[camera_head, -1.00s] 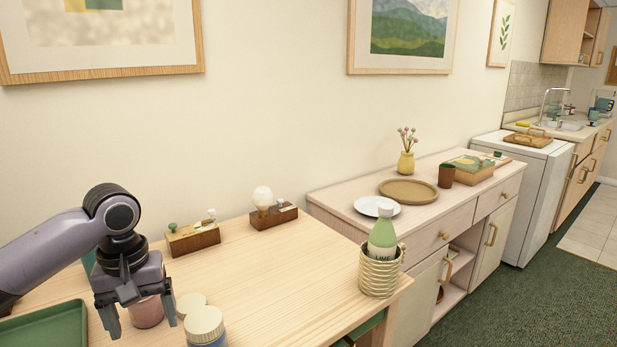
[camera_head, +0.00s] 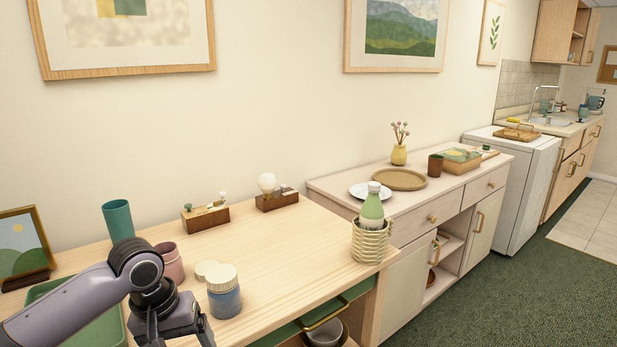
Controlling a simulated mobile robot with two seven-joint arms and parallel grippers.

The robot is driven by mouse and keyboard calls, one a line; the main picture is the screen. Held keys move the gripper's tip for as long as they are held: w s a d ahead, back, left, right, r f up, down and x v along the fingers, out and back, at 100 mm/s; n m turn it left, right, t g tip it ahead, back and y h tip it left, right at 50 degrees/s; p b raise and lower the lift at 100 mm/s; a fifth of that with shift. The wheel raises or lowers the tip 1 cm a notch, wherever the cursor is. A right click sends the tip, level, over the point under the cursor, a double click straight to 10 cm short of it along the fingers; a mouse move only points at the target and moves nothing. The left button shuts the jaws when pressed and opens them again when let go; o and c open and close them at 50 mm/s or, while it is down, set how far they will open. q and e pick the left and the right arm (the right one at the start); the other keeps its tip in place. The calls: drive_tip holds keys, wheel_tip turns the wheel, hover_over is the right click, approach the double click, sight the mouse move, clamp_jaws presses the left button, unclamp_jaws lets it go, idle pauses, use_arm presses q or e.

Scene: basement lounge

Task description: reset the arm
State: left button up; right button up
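My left arm comes in from the lower left in the head view. Its gripper (camera_head: 180,338) points down near the front edge of the wooden table (camera_head: 290,262), in front of a blue jar with a cream lid (camera_head: 224,297). The fingers are spread apart, with nothing visible between them; the tips are cut off by the bottom edge. My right arm and gripper are not in view.
A pink cup (camera_head: 171,264), a green cup (camera_head: 118,221), a green tray (camera_head: 98,330) and a framed picture (camera_head: 22,245) surround the arm. A woven basket (camera_head: 369,245) holds a green bottle (camera_head: 372,208). The table's middle is clear.

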use_arm(q)
drive_tip(key=s+d+f+m+t+h, duration=0.2)
drive_tip(key=s+d+f, duration=0.1)
drive_tip(key=d+f, duration=0.3)
drive_tip(key=s+d+f+m+t+h, duration=0.1)
drive_tip(key=s+d+f+t+h, duration=0.2)
drive_tip(key=f, duration=0.4)
drive_tip(key=s+a+f+t+y, duration=0.2)
drive_tip(key=s+a+f, duration=0.1)
drive_tip(key=s, duration=0.4)
drive_tip(key=s+a+f+m+t+y+p, duration=0.1)
drive_tip(key=s+a+f+t+y, duration=0.1)
drive_tip(key=s+a, duration=0.3)
drive_tip(key=shift+s+f+m, duration=0.3)
drive_tip(key=shift+s+f, duration=0.1)
drive_tip(key=shift+s, duration=0.8)
